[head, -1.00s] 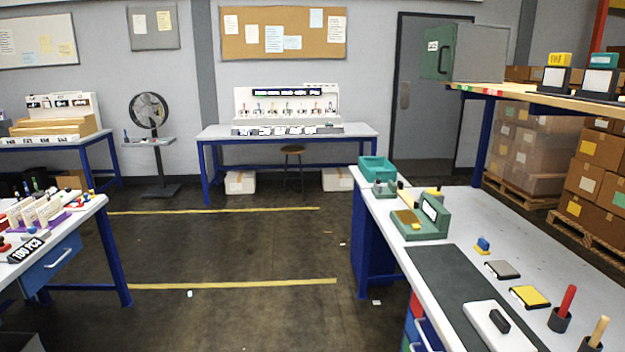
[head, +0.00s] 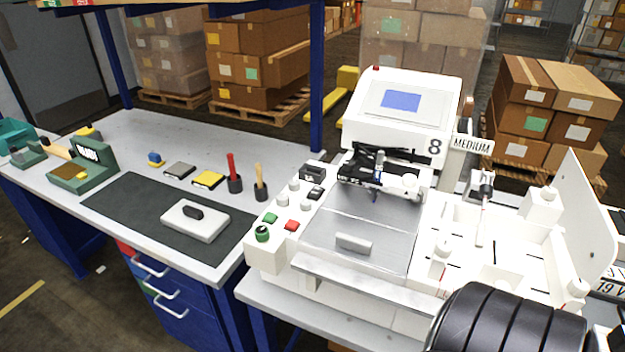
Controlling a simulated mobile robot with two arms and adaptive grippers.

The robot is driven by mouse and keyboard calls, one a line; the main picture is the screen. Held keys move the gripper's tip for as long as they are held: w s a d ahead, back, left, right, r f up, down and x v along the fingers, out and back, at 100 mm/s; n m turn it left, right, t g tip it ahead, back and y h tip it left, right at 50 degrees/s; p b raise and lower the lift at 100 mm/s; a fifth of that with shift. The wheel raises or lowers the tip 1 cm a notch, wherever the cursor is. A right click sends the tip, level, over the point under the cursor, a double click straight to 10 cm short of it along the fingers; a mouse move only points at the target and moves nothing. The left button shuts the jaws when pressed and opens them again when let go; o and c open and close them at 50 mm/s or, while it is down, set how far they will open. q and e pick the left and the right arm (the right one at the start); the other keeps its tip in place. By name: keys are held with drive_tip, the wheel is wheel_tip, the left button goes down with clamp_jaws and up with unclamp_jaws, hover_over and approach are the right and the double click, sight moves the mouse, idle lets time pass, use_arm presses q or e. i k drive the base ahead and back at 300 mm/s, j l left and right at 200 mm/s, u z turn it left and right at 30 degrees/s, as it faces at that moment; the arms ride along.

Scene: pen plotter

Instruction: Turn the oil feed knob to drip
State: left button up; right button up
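A white machine (head: 405,115) with a blue screen and the number 8 stands on a bench at centre right. Its sloped front panel carries a green round knob (head: 262,233), a green button (head: 270,218), a red button (head: 291,226) and several grey knobs (head: 294,199). Small white knobs also show on its right part, one at the front (head: 441,256). No readable label tells which one is the oil feed knob, and its setting cannot be read.
Left of the machine, a workbench (head: 130,130) holds a dark mat (head: 118,202) with a white block (head: 195,220), red-handled and tan-handled tools in cups, and a green device (head: 85,168). Boxes on pallets stand behind. Open floor lies at the lower left.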

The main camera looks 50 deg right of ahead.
sight(262, 232)
drive_tip(key=z, duration=1.1)
